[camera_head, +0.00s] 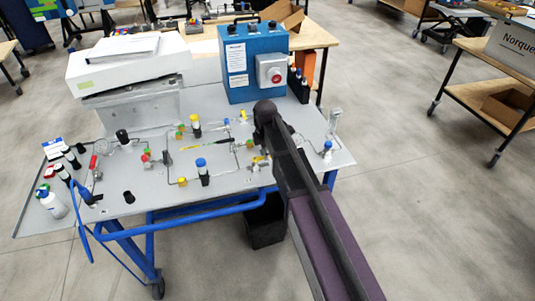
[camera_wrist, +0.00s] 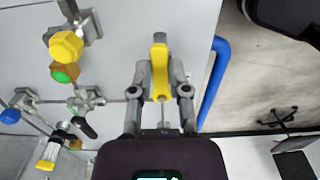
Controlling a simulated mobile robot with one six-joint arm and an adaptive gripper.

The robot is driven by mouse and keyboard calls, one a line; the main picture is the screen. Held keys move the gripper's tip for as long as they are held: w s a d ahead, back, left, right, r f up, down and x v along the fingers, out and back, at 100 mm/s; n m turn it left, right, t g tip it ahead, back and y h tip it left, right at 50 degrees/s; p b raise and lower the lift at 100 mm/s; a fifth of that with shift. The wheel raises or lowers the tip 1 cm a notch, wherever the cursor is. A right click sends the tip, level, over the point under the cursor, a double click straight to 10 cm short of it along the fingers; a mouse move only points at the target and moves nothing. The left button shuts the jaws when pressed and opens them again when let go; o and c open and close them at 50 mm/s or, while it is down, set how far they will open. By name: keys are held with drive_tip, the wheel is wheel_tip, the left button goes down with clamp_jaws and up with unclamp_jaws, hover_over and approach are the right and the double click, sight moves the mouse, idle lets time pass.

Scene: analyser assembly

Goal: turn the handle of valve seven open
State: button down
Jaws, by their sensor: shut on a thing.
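In the wrist view a yellow valve handle (camera_wrist: 159,68) stands between the two fingers of my gripper (camera_wrist: 160,92). The fingers are shut on it, one on each side. The handle lies lengthwise along the fingers, and the valve body under it is mostly hidden. No number is readable on this valve, so I cannot tell from a label that it is valve seven. In the head view my dark arm covers the right part of the panel, and the gripper and held handle cannot be made out there.
Around the held handle are a yellow knob (camera_wrist: 66,46), a green fitting (camera_wrist: 64,75), a blue knob (camera_wrist: 10,117) and thin pipes. A blue rail (camera_wrist: 214,82) runs along the table edge. A blue box with a red button (camera_head: 252,62) stands at the panel's back.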

drive_tip(key=shift+w+d, duration=0.1)
drive_tip(key=shift+w, duration=0.2)
drive_tip(key=c, duration=0.6)
unclamp_jaws()
drive_tip(key=shift+s, duration=0.3)
